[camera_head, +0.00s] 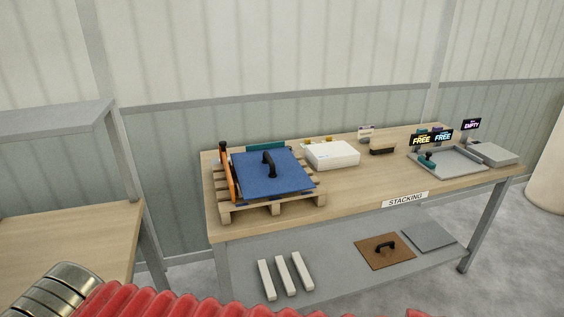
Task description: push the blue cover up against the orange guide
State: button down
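The blue cover (285,179) is a flat square panel with a black arched handle (268,160) on top. It lies on a wooden pallet (270,204) at the left end of the workbench. The orange guide (224,177) stands upright along the pallet's left side, with a black knob above it. The cover's left edge is close to the guide; I cannot tell whether they touch. A teal strip (265,147) stands behind the cover. My gripper is not in view; only red bellows and ringed metal parts, apparently mine, show at the bottom left.
On the bench (352,188), a white box (332,155) stands right of the pallet. A grey tray (455,161) with signs is at the right. The lower shelf (335,275) holds white bars (285,275) and a brown handled panel (385,252). Another table (65,240) stands left.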

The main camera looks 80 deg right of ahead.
aim_at(269, 163)
jog(key=u, duration=1.15)
jog(key=k, duration=1.6)
jog(key=z, duration=1.95)
